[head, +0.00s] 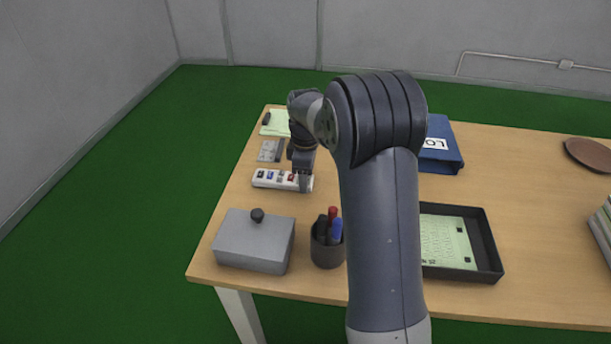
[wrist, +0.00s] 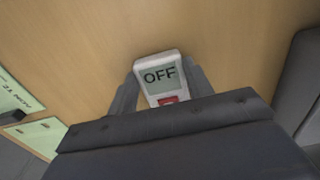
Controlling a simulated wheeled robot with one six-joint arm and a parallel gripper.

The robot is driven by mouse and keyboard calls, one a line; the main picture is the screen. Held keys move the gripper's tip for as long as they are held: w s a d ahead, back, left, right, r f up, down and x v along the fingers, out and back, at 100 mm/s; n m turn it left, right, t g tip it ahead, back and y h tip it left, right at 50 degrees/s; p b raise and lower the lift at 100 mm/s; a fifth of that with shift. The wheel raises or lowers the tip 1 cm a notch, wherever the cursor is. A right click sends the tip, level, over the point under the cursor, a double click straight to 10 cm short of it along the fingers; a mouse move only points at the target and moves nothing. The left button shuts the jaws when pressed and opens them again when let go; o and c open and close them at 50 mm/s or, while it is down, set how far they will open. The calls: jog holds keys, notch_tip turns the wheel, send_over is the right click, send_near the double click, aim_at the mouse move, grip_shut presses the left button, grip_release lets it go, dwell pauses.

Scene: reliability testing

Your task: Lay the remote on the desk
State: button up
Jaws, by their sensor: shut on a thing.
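The remote (wrist: 163,78) is a small pale handset with a grey screen reading OFF and a red button. In the wrist view it sits between the two fingers of my gripper (wrist: 160,72), which is shut on it. Bare wood of the desk (wrist: 90,40) shows behind it; I cannot tell whether the remote touches the desk. In the head view my gripper (head: 303,184) points down over the left part of the desk (head: 520,165), at the right end of a white power strip. The remote cannot be made out there.
The white power strip (head: 270,179) has several coloured switches. A grey lidded box (head: 250,245), a pen cup (head: 327,250), a black tray (head: 490,250) with green paper, a blue binder (head: 450,155) and a brown plate (head: 590,153) stand around. The right-middle desk is clear.

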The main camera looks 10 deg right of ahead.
jog(key=o, duration=1.5)
notch_tip(320, 180, up, 12)
jog(key=shift+r+p, duration=0.1)
jog(key=shift+p, duration=0.95)
